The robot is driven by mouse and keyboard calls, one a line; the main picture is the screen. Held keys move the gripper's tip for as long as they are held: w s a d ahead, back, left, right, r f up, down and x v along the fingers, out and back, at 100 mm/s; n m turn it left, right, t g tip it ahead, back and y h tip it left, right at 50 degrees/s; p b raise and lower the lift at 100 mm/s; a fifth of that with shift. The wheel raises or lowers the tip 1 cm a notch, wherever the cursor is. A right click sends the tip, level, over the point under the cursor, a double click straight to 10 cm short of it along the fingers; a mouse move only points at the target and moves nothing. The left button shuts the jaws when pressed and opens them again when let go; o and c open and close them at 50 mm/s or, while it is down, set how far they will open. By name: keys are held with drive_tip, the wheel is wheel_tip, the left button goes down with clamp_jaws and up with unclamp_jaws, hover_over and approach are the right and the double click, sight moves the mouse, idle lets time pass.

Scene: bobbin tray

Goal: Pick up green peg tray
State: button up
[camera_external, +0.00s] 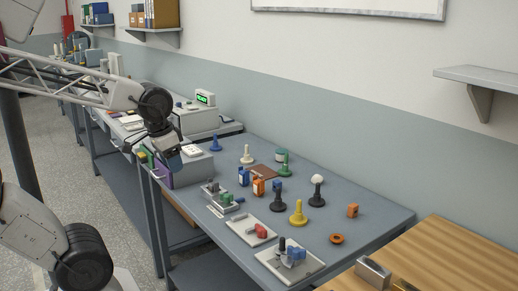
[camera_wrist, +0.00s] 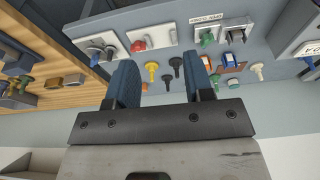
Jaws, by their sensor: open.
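A light tray with green pieces and a grey block (camera_external: 215,209) stands near the front edge of the blue-grey table. In the wrist view, a pale tray with a green piece (camera_wrist: 205,24) lies at the top, beyond the fingers. A similar tray with a red piece (camera_external: 240,232) and one with a blue piece (camera_external: 312,266) stand beside it. My gripper (camera_external: 170,165) hangs above the table's left part, left of the green tray and apart from it. In the wrist view my gripper (camera_wrist: 160,62) has its two blue fingers wide apart with nothing between them.
Upright pegs stand behind the trays, including yellow (camera_external: 298,214), green (camera_external: 285,168) and black (camera_external: 317,194) ones. Small blue (camera_external: 243,176) and orange (camera_external: 258,187) blocks stand near the green tray. A wooden table (camera_external: 440,262) is at right.

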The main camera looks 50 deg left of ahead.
drive_tip(key=w+a+m+g+y, duration=0.1)
drive_tip(key=w+a+m+y, duration=0.15)
drive_tip(key=w, duration=0.55)
drive_tip(key=w+a+m+g+y, duration=0.1)
drive_tip(key=w+a+m+y, duration=0.15)
drive_tip(key=w, duration=0.65)
drive_tip(key=m+t+y, duration=0.2)
drive_tip(key=m+y, duration=0.6)
drive_tip(key=m, duration=0.8)
approach(290, 159)
drive_tip(key=s+x, duration=0.1)
drive_tip(key=x, duration=0.2)
drive_tip(key=shift+w+f, duration=0.1)
drive_tip(key=shift+w, duration=0.35)
drive_tip(key=shift+x, duration=1.25)
drive_tip(key=shift+x, duration=2.65)
